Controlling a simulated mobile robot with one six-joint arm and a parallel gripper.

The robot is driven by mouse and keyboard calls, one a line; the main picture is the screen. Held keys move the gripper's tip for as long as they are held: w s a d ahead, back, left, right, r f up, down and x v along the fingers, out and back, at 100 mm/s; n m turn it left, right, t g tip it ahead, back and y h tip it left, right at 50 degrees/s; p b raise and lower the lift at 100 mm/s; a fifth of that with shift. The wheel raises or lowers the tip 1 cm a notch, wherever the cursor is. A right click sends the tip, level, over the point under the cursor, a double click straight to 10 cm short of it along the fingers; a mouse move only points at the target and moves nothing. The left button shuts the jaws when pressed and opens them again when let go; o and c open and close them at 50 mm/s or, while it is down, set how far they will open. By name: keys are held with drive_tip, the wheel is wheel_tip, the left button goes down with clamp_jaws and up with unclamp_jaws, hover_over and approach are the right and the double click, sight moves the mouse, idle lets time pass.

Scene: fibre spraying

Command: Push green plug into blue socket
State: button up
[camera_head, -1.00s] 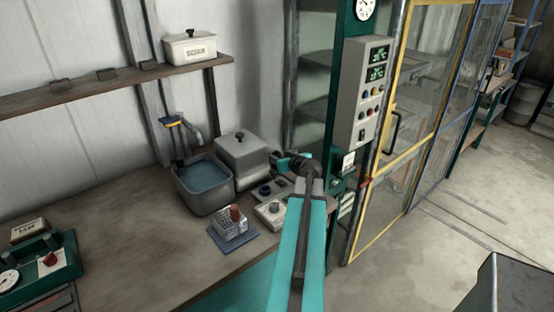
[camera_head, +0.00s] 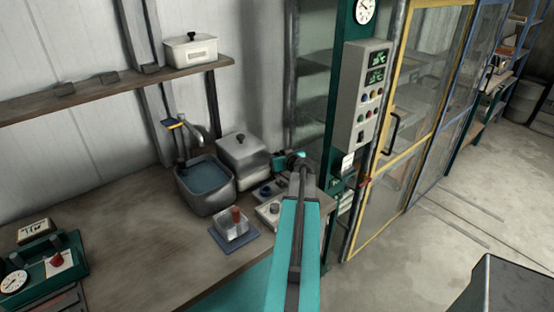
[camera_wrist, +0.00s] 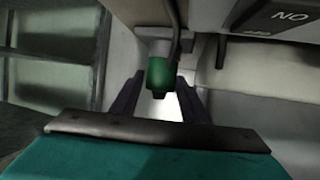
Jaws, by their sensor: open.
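The green plug (camera_wrist: 159,74) is in the wrist view, hanging below a grey block with a dark cable or rod beside it. My gripper (camera_wrist: 160,88) has its two dark fingers apart, one on each side of the plug's lower end as seen from the wrist. I cannot tell how deep the plug sits between them, and no contact shows. In the head view my arm reaches toward the bench end by the green post (camera_head: 349,150); the fingers and the plug cannot be made out there.
A panel marked "NO" (camera_wrist: 290,17) is close at the upper right of the wrist view. Near my arm stand a lidded grey box (camera_head: 243,152), a water basin (camera_head: 206,204), small bench devices, and a control box (camera_head: 363,95) on the post.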

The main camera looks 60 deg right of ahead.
idle(0.3)
drive_tip(key=c, duration=0.8)
drive_tip(key=shift+c, duration=0.2)
